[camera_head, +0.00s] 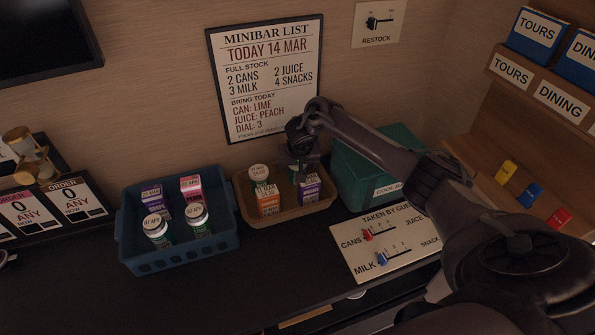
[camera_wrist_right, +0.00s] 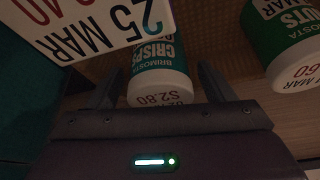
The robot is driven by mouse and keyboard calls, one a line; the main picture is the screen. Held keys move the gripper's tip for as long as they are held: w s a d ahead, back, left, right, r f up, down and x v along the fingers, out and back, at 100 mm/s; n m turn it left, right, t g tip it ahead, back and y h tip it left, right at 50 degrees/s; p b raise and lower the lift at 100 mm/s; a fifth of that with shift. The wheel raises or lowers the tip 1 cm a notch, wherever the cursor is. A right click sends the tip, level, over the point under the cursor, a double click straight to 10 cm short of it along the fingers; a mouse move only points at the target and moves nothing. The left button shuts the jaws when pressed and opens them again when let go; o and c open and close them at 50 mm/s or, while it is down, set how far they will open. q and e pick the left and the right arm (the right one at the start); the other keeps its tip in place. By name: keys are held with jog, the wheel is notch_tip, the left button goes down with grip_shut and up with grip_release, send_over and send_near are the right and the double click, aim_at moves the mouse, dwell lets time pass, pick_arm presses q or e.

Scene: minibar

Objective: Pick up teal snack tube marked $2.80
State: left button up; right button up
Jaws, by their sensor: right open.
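The teal snack tube (camera_wrist_right: 172,58), with a white cap marked $2.80, shows in the right wrist view between the two spread fingers of my right gripper (camera_wrist_right: 156,84). Its lower part is hidden. In the head view my right gripper (camera_head: 301,152) is over the back right of the brown tray (camera_head: 275,212) and hides most of that tube (camera_head: 293,175). The right gripper is open, and I see no clear contact with the tube. My left gripper is not in view.
A green nuts tube (camera_wrist_right: 284,42) and a white carton marked 25 MAR (camera_wrist_right: 95,25) stand close to the fingers. A blue crate (camera_head: 180,259) with several items is left of the tray. A teal box (camera_head: 355,180) stands to its right. A slider board (camera_head: 385,245) lies in front.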

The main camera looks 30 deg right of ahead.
jog(key=c, duration=1.1)
jog(key=shift+r, duration=0.15)
